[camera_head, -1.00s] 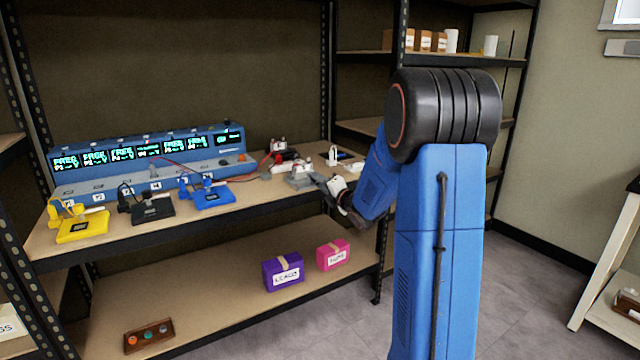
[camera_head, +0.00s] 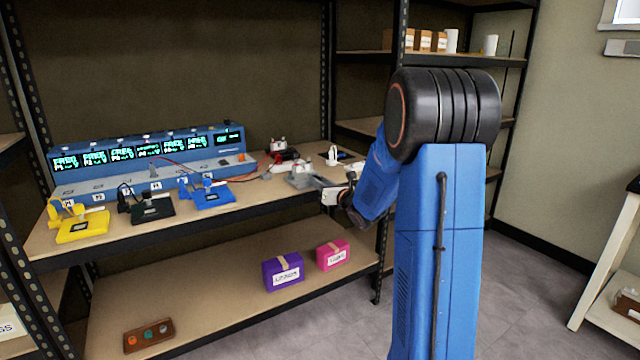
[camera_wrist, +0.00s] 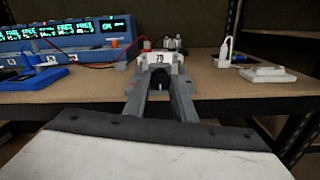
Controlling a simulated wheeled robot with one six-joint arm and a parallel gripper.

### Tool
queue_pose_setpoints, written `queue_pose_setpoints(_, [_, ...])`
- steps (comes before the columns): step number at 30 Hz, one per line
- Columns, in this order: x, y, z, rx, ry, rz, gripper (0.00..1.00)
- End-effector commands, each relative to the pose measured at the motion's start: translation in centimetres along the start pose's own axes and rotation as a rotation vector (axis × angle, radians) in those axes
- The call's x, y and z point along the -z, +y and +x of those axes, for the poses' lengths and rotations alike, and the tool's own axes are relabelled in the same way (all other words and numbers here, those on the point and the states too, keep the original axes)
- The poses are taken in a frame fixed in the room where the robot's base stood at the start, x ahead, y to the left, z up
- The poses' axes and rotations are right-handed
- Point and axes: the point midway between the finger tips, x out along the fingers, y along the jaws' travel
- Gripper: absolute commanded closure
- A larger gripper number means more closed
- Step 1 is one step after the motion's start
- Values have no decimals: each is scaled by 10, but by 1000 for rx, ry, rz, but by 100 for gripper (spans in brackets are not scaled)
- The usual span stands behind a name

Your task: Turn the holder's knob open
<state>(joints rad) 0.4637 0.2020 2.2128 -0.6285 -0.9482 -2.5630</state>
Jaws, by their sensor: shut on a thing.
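The holder (camera_head: 303,180) is a small grey block on the right part of the workbench shelf, near its front edge. In the wrist view the holder (camera_wrist: 160,58) is straight ahead, with a white labelled face. My gripper (camera_head: 323,182) reaches it from the right in the head view. In the wrist view both dark fingers of my gripper (camera_wrist: 159,82) run forward to the holder's front, with a narrow gap between them. They are shut on the knob, which is mostly hidden between the fingertips.
A blue unit (camera_head: 150,158) with several lit displays stands left on the shelf. Yellow (camera_head: 82,228), black (camera_head: 150,210) and blue (camera_head: 212,197) holders stand before it. A white plug-like item (camera_wrist: 226,52) and a pale flat block (camera_wrist: 268,75) lie right of the holder.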

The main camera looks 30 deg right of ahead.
Motion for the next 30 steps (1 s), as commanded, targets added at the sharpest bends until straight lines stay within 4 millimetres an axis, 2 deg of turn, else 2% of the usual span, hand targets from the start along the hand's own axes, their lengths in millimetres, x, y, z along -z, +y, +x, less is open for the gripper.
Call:
queue_pose_setpoints(6, [4,0,-1,0,6,-167,99])
queue_pose_setpoints(15, [4,0,-1,0,7,-317,99])
queue_pose_setpoints(30, [4,-1,-1,0,7,-369,99])
